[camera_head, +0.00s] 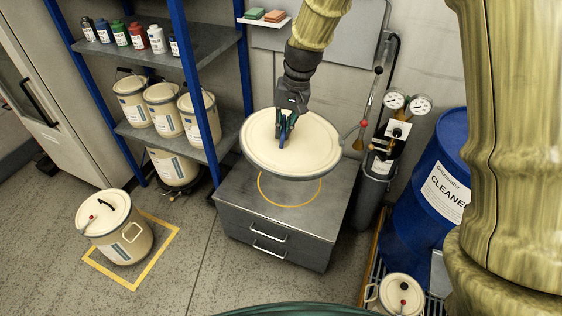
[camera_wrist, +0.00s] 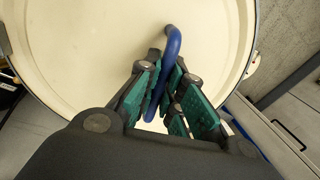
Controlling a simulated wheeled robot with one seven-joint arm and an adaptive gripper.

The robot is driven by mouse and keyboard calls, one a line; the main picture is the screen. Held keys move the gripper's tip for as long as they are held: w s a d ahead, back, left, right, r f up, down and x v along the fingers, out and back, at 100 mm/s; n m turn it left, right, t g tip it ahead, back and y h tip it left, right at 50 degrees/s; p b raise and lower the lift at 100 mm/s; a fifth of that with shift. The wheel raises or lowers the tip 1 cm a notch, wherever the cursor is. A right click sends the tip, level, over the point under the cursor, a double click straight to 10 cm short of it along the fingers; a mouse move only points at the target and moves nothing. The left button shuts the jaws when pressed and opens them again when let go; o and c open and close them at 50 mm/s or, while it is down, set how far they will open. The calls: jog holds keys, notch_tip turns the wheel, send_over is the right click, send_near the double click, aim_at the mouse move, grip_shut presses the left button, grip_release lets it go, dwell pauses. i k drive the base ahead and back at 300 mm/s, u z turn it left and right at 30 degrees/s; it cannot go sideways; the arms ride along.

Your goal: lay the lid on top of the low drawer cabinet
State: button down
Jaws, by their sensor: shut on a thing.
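The lid (camera_head: 262,147) is a large round cream disc with a grey rim. It is held above the low drawer cabinet (camera_head: 325,225), close to level, with a gap beneath it. My gripper (camera_head: 284,136) is shut on the lid's blue handle, which shows in the wrist view (camera_wrist: 172,50) between the green finger pads. The lid (camera_wrist: 90,40) fills much of the wrist view. The cabinet is grey with two drawers with silver handles. A yellow ring (camera_head: 290,204) is marked on its top, partly hidden by the lid. The cabinet top's back part is hidden.
A blue-post shelf (camera_head: 160,58) with pails and bottles stands left of the cabinet. A lidded pail (camera_head: 112,228) stands on the floor at left in a yellow square. A gauge pump unit (camera_head: 385,150) and blue drum (camera_head: 425,200) stand close on the right.

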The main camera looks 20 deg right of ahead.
aim_at(286, 189)
jog(key=i, duration=0.95)
jog(key=z, duration=0.15)
